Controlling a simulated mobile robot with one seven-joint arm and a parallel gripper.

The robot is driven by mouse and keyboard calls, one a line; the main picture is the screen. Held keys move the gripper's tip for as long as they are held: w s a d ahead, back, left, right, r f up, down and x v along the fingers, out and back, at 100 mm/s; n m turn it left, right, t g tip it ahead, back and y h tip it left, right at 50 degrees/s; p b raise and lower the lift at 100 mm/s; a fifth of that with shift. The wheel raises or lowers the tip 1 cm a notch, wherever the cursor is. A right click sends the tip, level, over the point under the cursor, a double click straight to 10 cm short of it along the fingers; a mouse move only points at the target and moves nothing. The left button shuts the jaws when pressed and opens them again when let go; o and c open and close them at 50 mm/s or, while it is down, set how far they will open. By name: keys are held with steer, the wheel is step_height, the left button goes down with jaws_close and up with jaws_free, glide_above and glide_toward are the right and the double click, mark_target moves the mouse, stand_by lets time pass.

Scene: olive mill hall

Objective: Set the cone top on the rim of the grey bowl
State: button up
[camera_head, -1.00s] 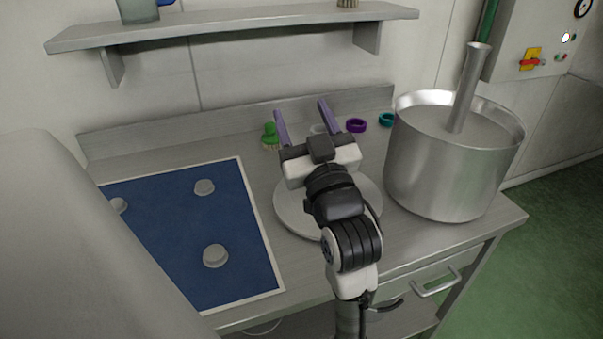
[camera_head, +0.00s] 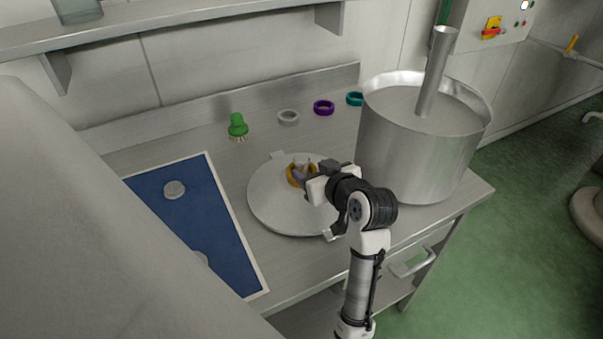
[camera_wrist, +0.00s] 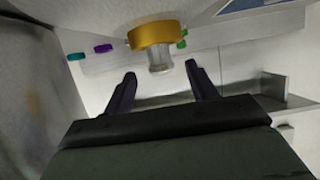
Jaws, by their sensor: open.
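The cone top, as I take it, is the wide, shallow grey disc (camera_head: 270,205) lying on the steel counter, with an orange collar (camera_head: 293,174) and a short knob at its middle. The collar (camera_wrist: 155,35) and the grey knob (camera_wrist: 160,61) show in the wrist view. My gripper (camera_head: 299,173) is over the disc's middle, its fingers close to the collar. In the wrist view my gripper (camera_wrist: 161,73) is open, one finger to each side of the knob; contact cannot be told. The grey bowl (camera_head: 405,160) is the big steel vessel to the right, with an upright tube inside.
A green brush (camera_head: 237,128), a grey ring (camera_head: 288,117), a purple ring (camera_head: 323,107) and a teal ring (camera_head: 355,98) stand along the back. A blue mat (camera_head: 190,215) with grey pucks lies left. A shelf (camera_head: 180,22) hangs above.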

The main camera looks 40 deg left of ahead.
mark_target(306, 164)
steer(key=p+x, duration=0.1)
steer(key=x, duration=0.2)
steer(key=p+x, duration=0.1)
steer(key=x, duration=0.1)
steer(key=shift+w+a+r+p, duration=0.15)
steer(key=shift+a+p, duration=0.15)
steer(key=shift+a, duration=0.05)
steer(key=shift+w+a, duration=0.1)
steer(key=shift+a, duration=0.05)
jaws_close()
stand_by(0.9)
